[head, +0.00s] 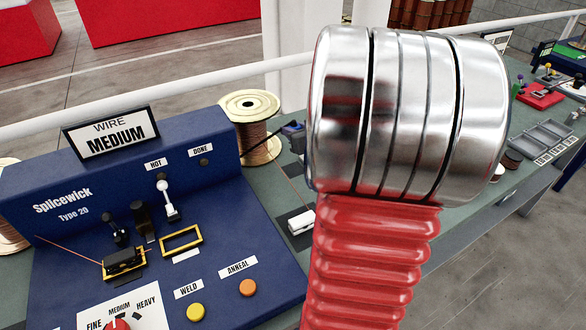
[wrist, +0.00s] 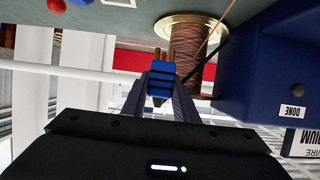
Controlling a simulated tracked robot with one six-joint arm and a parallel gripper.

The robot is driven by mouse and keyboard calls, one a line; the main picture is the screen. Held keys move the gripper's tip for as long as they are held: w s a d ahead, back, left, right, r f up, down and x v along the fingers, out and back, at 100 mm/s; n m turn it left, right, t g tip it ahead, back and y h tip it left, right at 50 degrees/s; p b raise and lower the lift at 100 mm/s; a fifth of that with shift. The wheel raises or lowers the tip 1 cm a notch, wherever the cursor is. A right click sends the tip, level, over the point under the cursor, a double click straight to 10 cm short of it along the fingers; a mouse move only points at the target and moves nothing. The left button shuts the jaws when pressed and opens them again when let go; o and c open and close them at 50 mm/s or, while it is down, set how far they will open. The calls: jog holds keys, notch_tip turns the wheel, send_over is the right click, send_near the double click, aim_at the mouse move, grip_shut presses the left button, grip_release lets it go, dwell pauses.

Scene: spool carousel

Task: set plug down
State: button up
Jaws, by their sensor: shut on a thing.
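My gripper (wrist: 160,92) is shut on a blue plug (wrist: 162,68) in the wrist view. The plug looks clear of the bench surface, though the exact gap is hard to judge. In the head view my silver and red arm hides most of the gripper. A small dark blue piece shows at the arm's left edge beside the spool, and I cannot tell whether it is the plug.
The copper wire spool (wrist: 187,58) stands close beside the plug; it also shows in the head view (head: 250,108). The blue Splicewick machine (head: 75,222) fills the left. A white block (head: 301,221) sits on the bench. A labelled grey tray (head: 548,140) is at the far right.

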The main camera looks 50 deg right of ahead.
jog(key=shift+f, duration=2.9)
jog(key=shift+f, duration=2.05)
jog(key=o, duration=1.1)
jog(key=shift+f, duration=0.1)
jog(key=shift+v, duration=6)
jog(key=shift+w, duration=0.1)
